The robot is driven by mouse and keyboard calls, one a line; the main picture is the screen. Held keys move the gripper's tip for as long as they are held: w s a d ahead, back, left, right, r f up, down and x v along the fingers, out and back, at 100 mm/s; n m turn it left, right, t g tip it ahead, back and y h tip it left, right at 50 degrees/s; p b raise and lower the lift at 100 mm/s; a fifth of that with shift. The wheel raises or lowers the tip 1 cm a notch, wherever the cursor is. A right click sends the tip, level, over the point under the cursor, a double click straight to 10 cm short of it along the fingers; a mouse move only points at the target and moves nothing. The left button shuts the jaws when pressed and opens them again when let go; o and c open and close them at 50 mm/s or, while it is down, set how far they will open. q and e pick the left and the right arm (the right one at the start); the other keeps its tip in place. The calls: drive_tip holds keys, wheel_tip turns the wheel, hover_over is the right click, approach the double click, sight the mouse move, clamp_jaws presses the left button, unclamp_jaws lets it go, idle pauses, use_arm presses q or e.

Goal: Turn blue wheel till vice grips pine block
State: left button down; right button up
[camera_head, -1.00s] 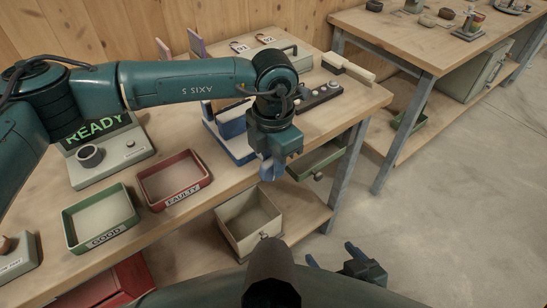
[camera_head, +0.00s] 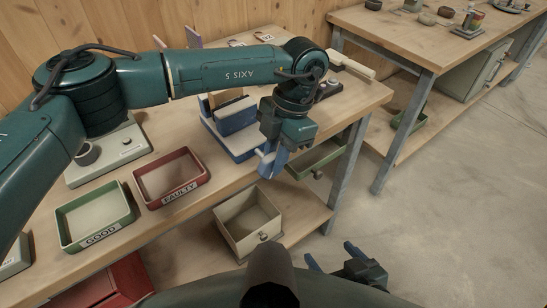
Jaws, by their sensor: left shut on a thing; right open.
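The blue vice (camera_head: 236,119) stands at the front edge of the workbench. The pine block (camera_head: 226,97) shows as a brown piece at the vice's jaws; whether both jaws touch it cannot be told. My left gripper (camera_head: 269,166) is at the front end of the vice, pointing down and tilted. It is shut on the blue wheel, which is mostly hidden by the fingers and hard to tell from them. My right gripper (camera_head: 335,256) is open and empty, low over the floor at the bottom of the view.
A green GOOD tray (camera_head: 128,217) and a red FAULTY tray (camera_head: 205,171) sit left of the vice. A beige open drawer box (camera_head: 222,226) is below the bench edge. A brush (camera_head: 352,64) lies behind my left wrist. The floor at right is clear.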

use_arm(q)
drive_tip(key=shift+w+d+f+g+y+b, duration=0.15)
drive_tip(key=shift+d+f+g+y+b, duration=0.1)
drive_tip(key=shift+g+y+b, duration=0.45)
drive_tip(key=shift+y, duration=0.6)
drive_tip(key=shift+w+g, duration=0.1)
drive_tip(key=shift+g, duration=0.3)
drive_tip(key=c, duration=1.3)
unclamp_jaws()
drive_tip(key=shift+r, duration=0.1)
